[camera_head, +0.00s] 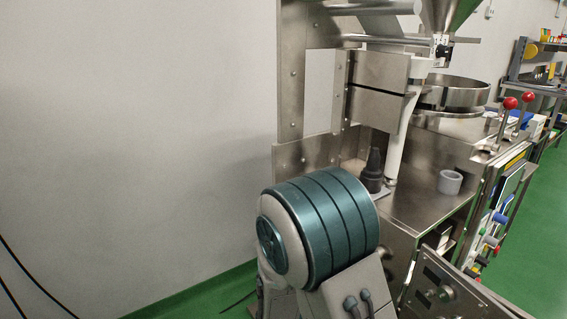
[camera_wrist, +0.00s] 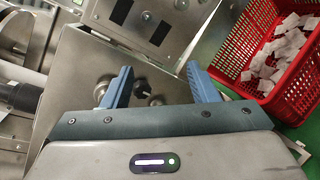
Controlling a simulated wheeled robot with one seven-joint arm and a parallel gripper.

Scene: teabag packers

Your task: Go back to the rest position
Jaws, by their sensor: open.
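My gripper (camera_wrist: 160,88) shows in the wrist view with its two blue fingers apart and nothing between them. A steel panel with round knobs (camera_wrist: 142,89) lies behind the fingers; I cannot tell how far off it is. In the head view a teal, ribbed joint of my arm stands in the lower middle, in front of the steel packing machine (camera_head: 320,95). My gripper is not visible in the head view.
A red crate (camera_wrist: 229,48) holding several white teabags stands at the upper right in the wrist view. The machine's side carries levers with red knobs (camera_head: 510,103). A grey cup (camera_head: 450,183) stands on its top. The wall side at left is open.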

